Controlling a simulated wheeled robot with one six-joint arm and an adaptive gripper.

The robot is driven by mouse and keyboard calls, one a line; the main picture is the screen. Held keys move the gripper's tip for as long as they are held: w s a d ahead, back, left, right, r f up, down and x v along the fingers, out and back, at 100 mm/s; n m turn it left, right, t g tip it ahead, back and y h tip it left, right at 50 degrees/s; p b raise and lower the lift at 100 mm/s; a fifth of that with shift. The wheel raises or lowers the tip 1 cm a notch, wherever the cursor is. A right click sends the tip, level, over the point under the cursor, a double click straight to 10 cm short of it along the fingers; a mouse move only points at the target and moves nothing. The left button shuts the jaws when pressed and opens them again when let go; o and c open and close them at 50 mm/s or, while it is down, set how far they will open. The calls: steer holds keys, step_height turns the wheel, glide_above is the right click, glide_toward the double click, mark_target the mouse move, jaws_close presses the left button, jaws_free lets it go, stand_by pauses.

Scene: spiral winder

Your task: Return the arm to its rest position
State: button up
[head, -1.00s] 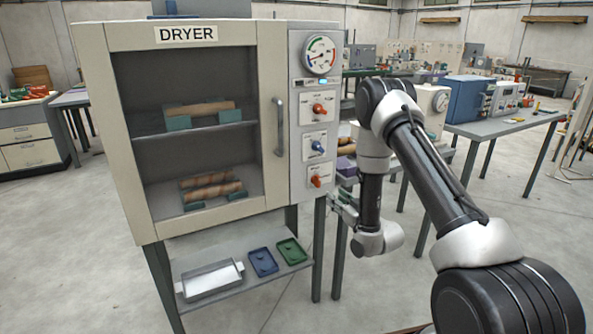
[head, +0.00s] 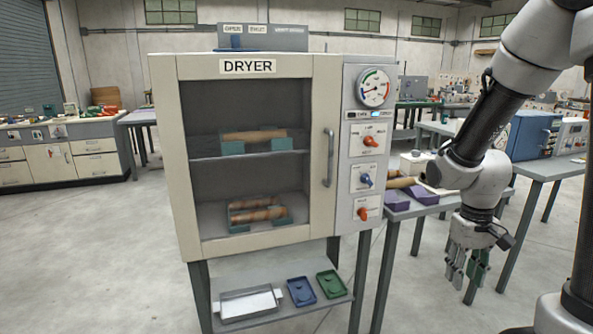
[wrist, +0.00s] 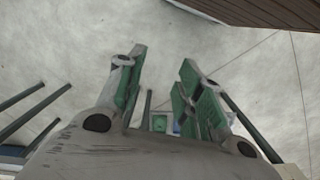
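My gripper (head: 467,270) hangs pointing down at the right of the dryer in the head view, clear of the dryer and the tables. In the wrist view my gripper (wrist: 160,85) shows its green-padded fingers spread apart with nothing between them, over bare floor. My arm is folded, raised at the right edge of the head view and bending down to the wrist.
The dryer (head: 165,160) stands closed, with cardboard tubes (head: 255,136) on its shelves. Its lower shelf (head: 345,298) holds a metal tray (head: 250,303), a blue tray (head: 301,291) and a green tray (head: 331,284). Tables stand behind my arm. The floor (head: 110,240) at left is clear.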

steer(key=s+r+t, duration=0.2)
steer(key=s+r, duration=0.3)
steer(key=r, duration=0.4)
steer(key=s+a+r+t, duration=0.1)
steer(key=s+r+t, duration=0.2)
steer(key=s+r, duration=0.3)
step_height(320, 180, up, 4)
steer(key=shift+a+f, duration=0.15)
steer(key=shift+f, duration=0.05)
stand_by(0.3)
